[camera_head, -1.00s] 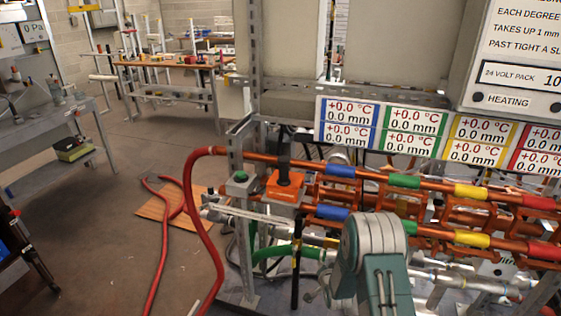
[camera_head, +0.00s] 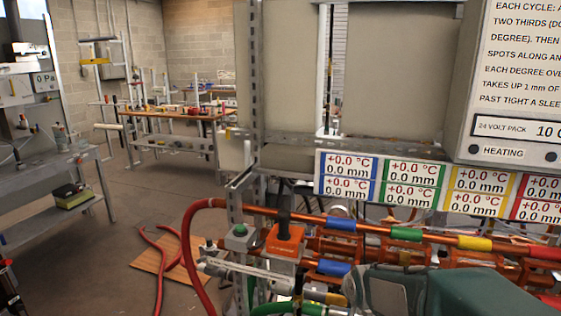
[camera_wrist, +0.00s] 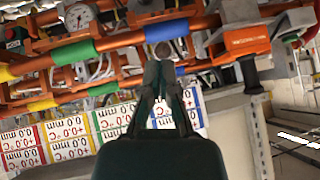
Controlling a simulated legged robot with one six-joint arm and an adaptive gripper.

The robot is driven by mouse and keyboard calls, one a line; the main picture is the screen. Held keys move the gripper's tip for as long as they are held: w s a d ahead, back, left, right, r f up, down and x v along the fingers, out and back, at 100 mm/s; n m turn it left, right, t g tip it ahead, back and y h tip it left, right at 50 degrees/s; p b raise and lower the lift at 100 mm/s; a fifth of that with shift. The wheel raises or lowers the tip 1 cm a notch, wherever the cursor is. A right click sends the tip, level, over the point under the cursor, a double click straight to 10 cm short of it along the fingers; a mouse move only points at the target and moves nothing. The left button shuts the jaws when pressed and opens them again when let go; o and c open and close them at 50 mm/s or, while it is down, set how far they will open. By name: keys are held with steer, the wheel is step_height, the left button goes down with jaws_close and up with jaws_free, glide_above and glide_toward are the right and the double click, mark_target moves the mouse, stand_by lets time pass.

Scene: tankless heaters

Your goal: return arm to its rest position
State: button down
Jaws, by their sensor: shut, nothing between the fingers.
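My gripper (camera_wrist: 160,75) shows in the wrist view with its dark green fingers closed together and nothing between them. It points toward the orange pipes, which are tilted in that view, near a blue sleeve (camera_wrist: 75,53). I cannot tell whether the fingertips touch the pipe. In the head view the green and grey links of my arm fill the bottom right, in front of the lower orange pipe (camera_head: 465,282). The gripper itself is hidden or out of frame in the head view.
A display panel (camera_head: 380,183) and grey heater cabinets stand above the pipes. A red hose (camera_head: 194,257) hangs to the floor.

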steer(key=s+r+n+g, duration=0.1)
steer(key=s+r, duration=0.2)
steer(key=s, duration=1)
steer(key=s+r+n+g, duration=0.2)
steer(key=s+r, duration=0.2)
steer(key=s, duration=0.9)
steer(key=shift+a+r+n, duration=0.15)
steer(key=shift+n, duration=0.15)
steer(key=shift+w, duration=0.1)
